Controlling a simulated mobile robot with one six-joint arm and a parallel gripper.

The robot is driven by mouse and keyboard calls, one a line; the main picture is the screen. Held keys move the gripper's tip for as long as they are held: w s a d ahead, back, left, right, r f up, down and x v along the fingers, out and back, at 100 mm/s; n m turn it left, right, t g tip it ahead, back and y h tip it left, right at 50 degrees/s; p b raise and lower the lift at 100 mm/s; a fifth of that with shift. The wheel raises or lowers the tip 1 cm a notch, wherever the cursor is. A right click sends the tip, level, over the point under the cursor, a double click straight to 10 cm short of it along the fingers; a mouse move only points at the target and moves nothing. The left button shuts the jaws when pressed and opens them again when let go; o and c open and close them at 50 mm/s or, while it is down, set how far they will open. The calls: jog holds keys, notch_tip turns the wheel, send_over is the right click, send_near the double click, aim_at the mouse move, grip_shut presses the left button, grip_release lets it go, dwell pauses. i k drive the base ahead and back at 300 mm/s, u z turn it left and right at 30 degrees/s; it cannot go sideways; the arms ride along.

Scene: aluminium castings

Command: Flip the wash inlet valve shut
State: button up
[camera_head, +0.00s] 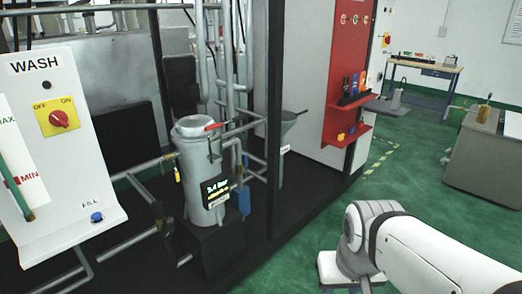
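The WASH panel (50,130) stands at the left, with a red rotary knob on a yellow OFF/ON plate (57,117) and a blue FILL button (96,217). Right of it is a grey cylindrical vessel (196,165) with pipes. A red lever (215,126) sticks out roughly level near its top. A yellow handle (177,173) hangs down at the pipe on its left side. No readable label tells which one is the wash inlet valve. My white arm reaches in from the lower right, well apart from the vessel; my gripper's fingers are not visible.
A red tool board (350,60) with shelves is behind. Green floor (400,165) is open at the right, before a grey bench (487,155).

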aim_at(246, 164)
jog(key=i, duration=1.4)
jog(key=u, duration=0.55)
jog(key=k, duration=0.95)
jog(key=z, duration=0.7)
jog(key=i, duration=1.45)
jog(key=u, duration=0.05)
